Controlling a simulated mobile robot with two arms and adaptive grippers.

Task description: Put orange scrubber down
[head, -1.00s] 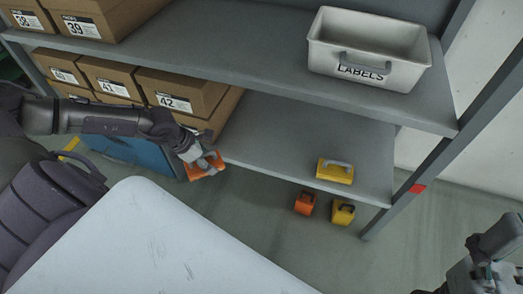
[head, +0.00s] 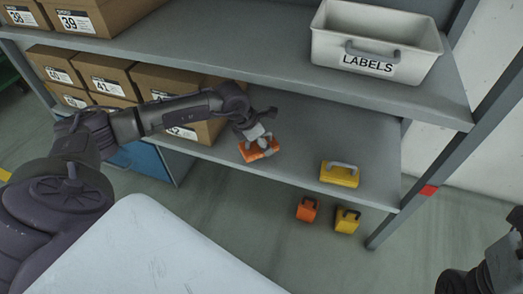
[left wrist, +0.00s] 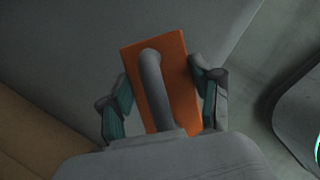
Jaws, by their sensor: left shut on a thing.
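The orange scrubber (head: 258,152), a block with a grey handle, is in my left gripper (head: 262,142) over the front part of the lower shelf (head: 300,125). I cannot tell whether it touches the shelf. In the left wrist view the scrubber (left wrist: 180,72) lies between the two fingers of my left gripper (left wrist: 163,95), which is shut on it, with the shelf surface behind. A yellow scrubber (head: 340,175) with a grey handle sits on the shelf to the right. My right gripper is not clearly visible; part of my right arm shows at the lower right edge.
Cardboard boxes (head: 110,66) fill the left of the lower shelf. A white LABELS bin (head: 372,40) stands on the upper shelf. On the floor below are an orange item (head: 307,210) and a yellow item (head: 346,221). The shelf between the boxes and yellow scrubber is mostly free.

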